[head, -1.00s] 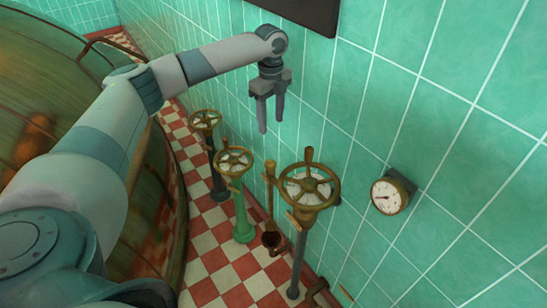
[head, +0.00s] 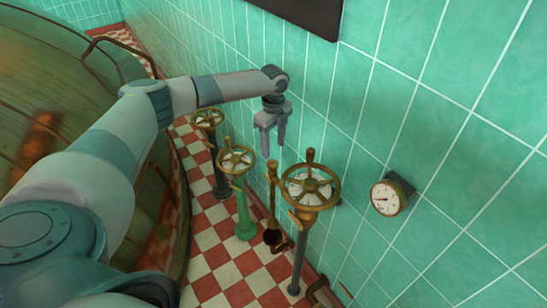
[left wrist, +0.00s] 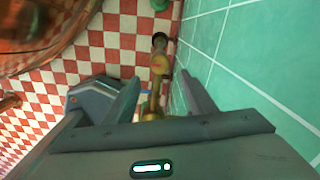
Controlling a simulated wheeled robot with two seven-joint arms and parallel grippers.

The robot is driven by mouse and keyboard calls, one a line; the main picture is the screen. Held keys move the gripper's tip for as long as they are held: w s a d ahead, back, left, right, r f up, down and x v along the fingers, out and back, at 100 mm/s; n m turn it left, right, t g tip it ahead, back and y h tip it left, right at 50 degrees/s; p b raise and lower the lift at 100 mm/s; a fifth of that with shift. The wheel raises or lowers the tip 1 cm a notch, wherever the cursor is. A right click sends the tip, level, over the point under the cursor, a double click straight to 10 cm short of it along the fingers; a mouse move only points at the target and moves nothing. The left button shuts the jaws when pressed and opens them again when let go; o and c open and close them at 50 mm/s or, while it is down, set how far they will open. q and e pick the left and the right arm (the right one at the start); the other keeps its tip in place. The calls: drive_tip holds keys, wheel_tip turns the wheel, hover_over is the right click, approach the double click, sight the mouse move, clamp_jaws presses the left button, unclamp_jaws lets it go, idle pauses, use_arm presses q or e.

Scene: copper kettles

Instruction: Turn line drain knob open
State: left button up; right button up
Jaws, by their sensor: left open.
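A brass upright handle (head: 271,180) stands close to the tiled wall above a dark cup-like fitting (head: 273,237); it seems to be the drain knob, but no label shows. My left gripper (head: 272,150) points down just above its top, open and empty. In the left wrist view, the brass piece (left wrist: 158,65) shows ahead of and between the fingers (left wrist: 163,92); its near end is partly hidden by the gripper body. I cannot tell whether a finger touches it. My right gripper is in neither view.
A brass handwheel on a dark post (head: 311,187) stands right of the handle. A green-post handwheel (head: 235,160) and another handwheel (head: 207,119) stand left. A gauge (head: 391,194) is on the wall. A large copper vessel (head: 45,120) fills the left.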

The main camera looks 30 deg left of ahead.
sight(273, 163)
use_arm(q)
wheel_tip(273, 163, down, 7)
drive_tip(key=shift+f+p, duration=0.2)
drive_tip(key=shift+p, duration=0.45)
drive_tip(key=shift+c, duration=0.5)
drive_tip(key=c, duration=0.9)
